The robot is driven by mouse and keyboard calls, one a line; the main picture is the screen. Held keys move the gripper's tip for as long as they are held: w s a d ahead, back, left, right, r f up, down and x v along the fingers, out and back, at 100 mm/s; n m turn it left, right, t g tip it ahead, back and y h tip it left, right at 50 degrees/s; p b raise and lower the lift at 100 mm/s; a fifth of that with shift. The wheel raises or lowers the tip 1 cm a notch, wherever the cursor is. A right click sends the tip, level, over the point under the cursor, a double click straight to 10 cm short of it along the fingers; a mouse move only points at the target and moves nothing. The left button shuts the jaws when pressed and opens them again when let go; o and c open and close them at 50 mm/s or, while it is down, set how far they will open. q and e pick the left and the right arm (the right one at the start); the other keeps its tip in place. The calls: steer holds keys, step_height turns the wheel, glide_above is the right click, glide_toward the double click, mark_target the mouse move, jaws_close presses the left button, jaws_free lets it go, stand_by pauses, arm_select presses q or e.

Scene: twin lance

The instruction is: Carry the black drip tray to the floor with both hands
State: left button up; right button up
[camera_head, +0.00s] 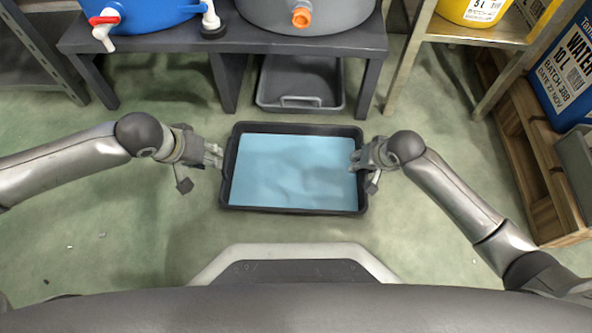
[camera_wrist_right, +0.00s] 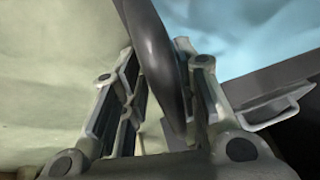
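The black drip tray (camera_head: 292,211) lies level in front of the shelf and appears to rest on the green floor. It has a light blue inside that may be liquid. My left gripper (camera_head: 217,155) is beside the tray's left rim, its fingers apart and seemingly just clear of it. My right gripper (camera_head: 356,160) is at the right rim, its fingertips over the edge. In the right wrist view the dark rim (camera_wrist_right: 158,50) passes between the spread fingers of the right gripper (camera_wrist_right: 168,95). Whether either finger touches it is unclear.
A dark shelf (camera_head: 160,38) with a blue container (camera_head: 150,12) and a grey one (camera_head: 320,15) stands behind. A grey bin (camera_head: 299,82) is beneath it. A wooden pallet (camera_head: 535,165) and a blue canister (camera_head: 565,75) are at right. Floor is free on both sides.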

steer(key=shift+s+r, duration=0.15)
steer(key=shift+r, duration=0.25)
steer(key=v, duration=1.1)
steer(key=shift+s, duration=0.15)
